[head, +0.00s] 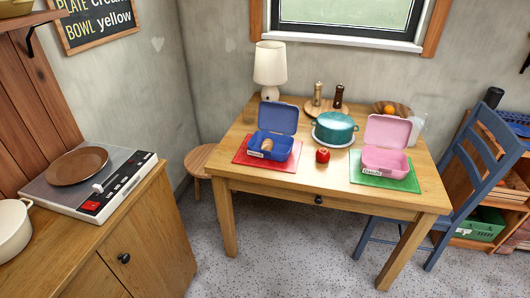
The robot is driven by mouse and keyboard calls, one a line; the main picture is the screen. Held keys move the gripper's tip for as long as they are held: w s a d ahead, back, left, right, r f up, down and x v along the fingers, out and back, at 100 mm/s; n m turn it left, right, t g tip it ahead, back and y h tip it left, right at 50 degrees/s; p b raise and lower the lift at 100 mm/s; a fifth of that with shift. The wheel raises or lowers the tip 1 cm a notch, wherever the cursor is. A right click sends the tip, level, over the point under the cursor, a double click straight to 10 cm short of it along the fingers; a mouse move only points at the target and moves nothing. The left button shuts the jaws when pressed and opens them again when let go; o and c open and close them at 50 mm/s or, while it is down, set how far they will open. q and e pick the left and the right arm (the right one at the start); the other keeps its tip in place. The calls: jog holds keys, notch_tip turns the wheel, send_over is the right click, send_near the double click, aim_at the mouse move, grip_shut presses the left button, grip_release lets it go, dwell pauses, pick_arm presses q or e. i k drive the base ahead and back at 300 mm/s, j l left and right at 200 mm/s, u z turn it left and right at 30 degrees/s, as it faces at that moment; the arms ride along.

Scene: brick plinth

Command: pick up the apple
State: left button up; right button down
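A red apple (322,155) sits on the wooden table (240,178) near its front edge. It stands between an open blue lunch box (277,145) on a red mat (240,158) and an open pink lunch box (385,160) on a green mat (412,186). The blue box holds a round brownish item. Neither of my grippers shows in the head view.
A teal pot (334,128) stands behind the apple. A lamp (270,66), two mills and a wooden bowl (391,109) with an orange fruit are further back. A blue chair (472,190) is at the right, a stool (199,160) at the left. The floor in front is clear.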

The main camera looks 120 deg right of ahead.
aim_at(323, 156)
jog(key=z, duration=4.5)
jog(key=i+j+z, duration=0.25)
jog(key=i+l, duration=0.05)
jog(key=l, duration=0.05)
